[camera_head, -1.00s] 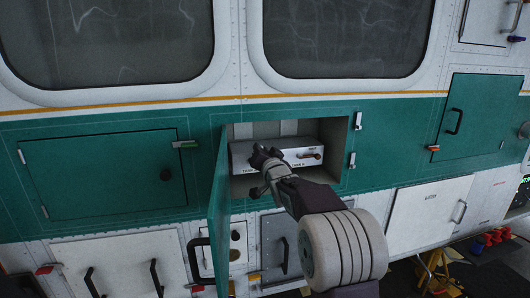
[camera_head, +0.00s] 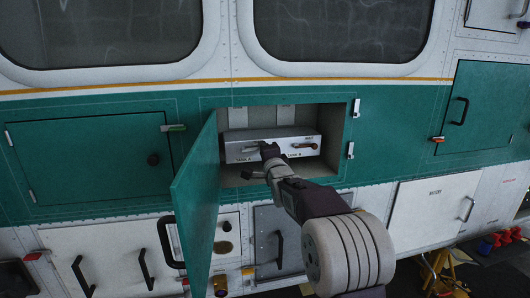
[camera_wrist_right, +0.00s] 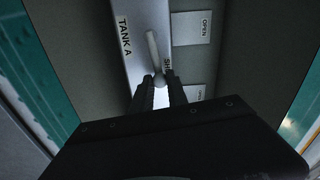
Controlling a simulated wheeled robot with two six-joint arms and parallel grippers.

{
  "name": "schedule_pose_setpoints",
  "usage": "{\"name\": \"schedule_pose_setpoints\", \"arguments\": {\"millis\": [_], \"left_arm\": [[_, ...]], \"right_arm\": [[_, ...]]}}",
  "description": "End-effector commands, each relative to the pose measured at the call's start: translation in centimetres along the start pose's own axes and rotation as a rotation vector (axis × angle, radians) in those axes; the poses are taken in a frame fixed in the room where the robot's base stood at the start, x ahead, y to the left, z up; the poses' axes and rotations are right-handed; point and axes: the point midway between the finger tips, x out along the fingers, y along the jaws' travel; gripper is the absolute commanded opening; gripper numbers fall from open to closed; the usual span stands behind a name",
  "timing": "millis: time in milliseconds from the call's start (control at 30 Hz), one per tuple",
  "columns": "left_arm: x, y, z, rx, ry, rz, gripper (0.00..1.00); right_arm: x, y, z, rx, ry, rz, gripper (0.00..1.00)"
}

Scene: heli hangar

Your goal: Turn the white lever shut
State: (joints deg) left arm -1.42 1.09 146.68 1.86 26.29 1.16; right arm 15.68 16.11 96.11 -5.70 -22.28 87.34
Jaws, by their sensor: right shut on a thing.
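A pale box (camera_head: 240,135) with "TANK A" and "TANK B" labels sits in an open recess in the green panel. My right gripper (camera_head: 268,150) reaches its front near "TANK A" and mostly hides the lever there. In the right wrist view the white lever (camera_wrist_right: 152,48) is a slim rod beside the "TANK A" label. My right gripper (camera_wrist_right: 161,88) is shut on its rounded end, with one finger on each side. A label reading "OPEN" (camera_wrist_right: 192,27) shows right of the lever. A label starting "SH" is partly hidden by the lever end and fingers. My left gripper is not in view.
A second lever (camera_head: 305,146) is on the "TANK B" side of the box. The recess's open green door (camera_head: 196,200) stands out left of my right arm. Closed panels lie on both sides.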

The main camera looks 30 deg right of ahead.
Motion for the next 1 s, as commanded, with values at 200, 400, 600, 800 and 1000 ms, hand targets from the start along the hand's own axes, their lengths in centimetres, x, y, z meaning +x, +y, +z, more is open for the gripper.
{"name": "schedule_pose_setpoints", "arguments": {"millis": [200, 400, 600, 800, 1000], "left_arm": [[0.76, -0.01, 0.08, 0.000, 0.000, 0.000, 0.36], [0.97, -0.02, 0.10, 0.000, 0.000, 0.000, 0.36], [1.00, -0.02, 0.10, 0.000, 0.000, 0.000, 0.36], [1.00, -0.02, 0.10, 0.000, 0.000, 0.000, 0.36], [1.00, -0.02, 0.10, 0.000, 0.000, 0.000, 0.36]], "right_arm": [[0.00, 0.69, 0.20, 0.097, 0.000, 0.000, 0.00], [0.00, 0.84, 0.27, 0.141, 0.000, -0.001, 0.00], [0.00, 0.89, 0.30, 0.156, 0.000, 0.000, 0.00], [0.00, 0.92, 0.30, 0.156, 0.000, 0.001, 0.00], [0.00, 0.94, 0.30, 0.155, 0.000, 0.001, 0.41]]}}
